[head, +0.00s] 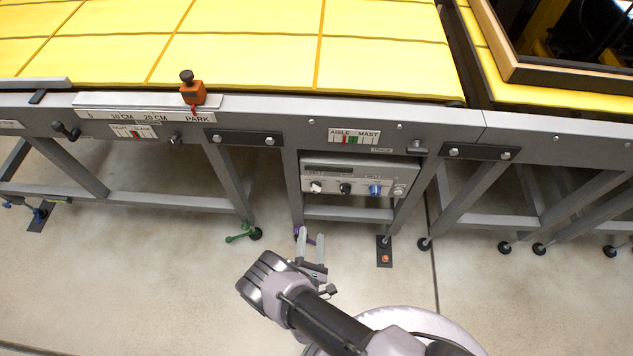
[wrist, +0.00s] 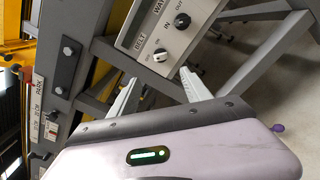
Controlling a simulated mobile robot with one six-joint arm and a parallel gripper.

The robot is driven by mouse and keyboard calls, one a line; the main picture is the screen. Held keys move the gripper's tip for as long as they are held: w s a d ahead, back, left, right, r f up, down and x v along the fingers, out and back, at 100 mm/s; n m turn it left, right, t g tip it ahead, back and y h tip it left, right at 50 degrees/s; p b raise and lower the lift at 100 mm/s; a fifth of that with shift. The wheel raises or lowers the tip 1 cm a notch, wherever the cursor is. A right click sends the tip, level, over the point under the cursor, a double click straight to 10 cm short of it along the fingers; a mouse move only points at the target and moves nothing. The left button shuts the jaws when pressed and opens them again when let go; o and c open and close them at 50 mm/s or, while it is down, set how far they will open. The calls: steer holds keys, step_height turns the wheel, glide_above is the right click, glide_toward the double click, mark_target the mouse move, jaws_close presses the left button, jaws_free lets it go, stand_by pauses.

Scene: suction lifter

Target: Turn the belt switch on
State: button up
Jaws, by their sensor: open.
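The control panel (head: 335,203) is a light grey box under the yellow-topped conveyor. In the head view it carries a white knob (head: 316,187) at left, a black knob (head: 346,188) in the middle and a blue knob (head: 376,190). In the wrist view the white knob (wrist: 160,55) sits beside the printed word BELT, making it the belt switch; a black knob (wrist: 183,20) is further up. My gripper (head: 311,240) is open and empty, below and in front of the panel. In the wrist view its fingers (wrist: 152,82) point toward the panel, apart from the white knob.
Grey frame legs (head: 232,180) stand on both sides of the panel. A green lever (head: 238,238) and a purple one are near the floor, with an orange button (head: 385,259) on a foot plate. An orange slider (head: 193,94) is at PARK. Floor in front is clear.

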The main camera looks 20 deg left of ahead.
mark_target(316, 192)
steer(key=b+x, duration=0.5)
steer(key=x, duration=0.9)
steer(key=shift+w+d+b, duration=0.1)
steer(key=shift+w+b, duration=0.15)
steer(key=shift+b, duration=0.05)
steer(key=shift+w, duration=0.5)
jaws_close()
